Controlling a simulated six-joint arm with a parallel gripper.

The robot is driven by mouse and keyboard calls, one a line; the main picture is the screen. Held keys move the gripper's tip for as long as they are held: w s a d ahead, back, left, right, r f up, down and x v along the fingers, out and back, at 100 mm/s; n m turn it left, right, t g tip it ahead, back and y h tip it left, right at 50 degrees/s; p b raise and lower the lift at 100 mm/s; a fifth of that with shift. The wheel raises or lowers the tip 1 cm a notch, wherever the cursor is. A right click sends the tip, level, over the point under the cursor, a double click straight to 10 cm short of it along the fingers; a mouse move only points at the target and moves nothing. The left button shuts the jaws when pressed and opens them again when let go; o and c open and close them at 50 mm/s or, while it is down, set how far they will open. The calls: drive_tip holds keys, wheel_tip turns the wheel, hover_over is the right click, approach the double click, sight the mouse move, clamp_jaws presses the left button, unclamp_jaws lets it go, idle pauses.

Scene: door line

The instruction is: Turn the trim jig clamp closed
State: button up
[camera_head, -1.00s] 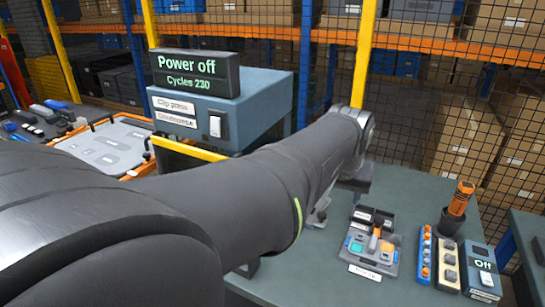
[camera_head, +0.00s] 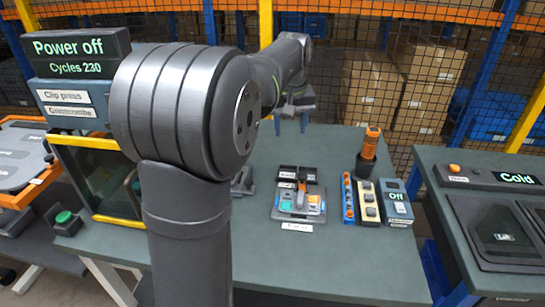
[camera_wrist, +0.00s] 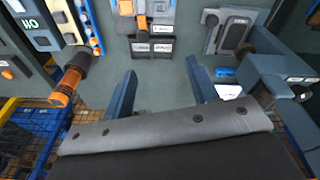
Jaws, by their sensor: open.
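The trim jig (camera_head: 284,213) is a grey plate on the green-grey bench, with teal and orange pads. Its clamp (camera_head: 301,186) is a small dark lever with an orange part, standing over the middle of the plate. In the wrist view the clamp's orange lever (camera_wrist: 142,22) shows at the top edge, and the jig is partly cut off. My gripper (camera_head: 292,118) is over the far side of the bench, beyond the jig and apart from it. In the wrist view my gripper (camera_wrist: 163,86) has its two fingers wide apart with nothing between them.
A two-bin dark tray (camera_wrist: 152,47) sits beside the jig. An orange-topped tool (camera_head: 370,143) stands in a holder near a blue strip, a cream strip and a box (camera_head: 397,205) reading "Off". The clip press (camera_head: 70,95) reads "Power off". Bare bench lies in front of the jig.

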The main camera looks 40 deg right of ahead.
drive_tip(key=n+g+y, duration=0.1)
hover_over(303, 175)
wheel_tip(303, 175, down, 3)
wheel_tip(303, 175, down, 18)
drive_tip(key=shift+s+a+r, duration=0.1)
drive_tip(key=shift+r, duration=0.05)
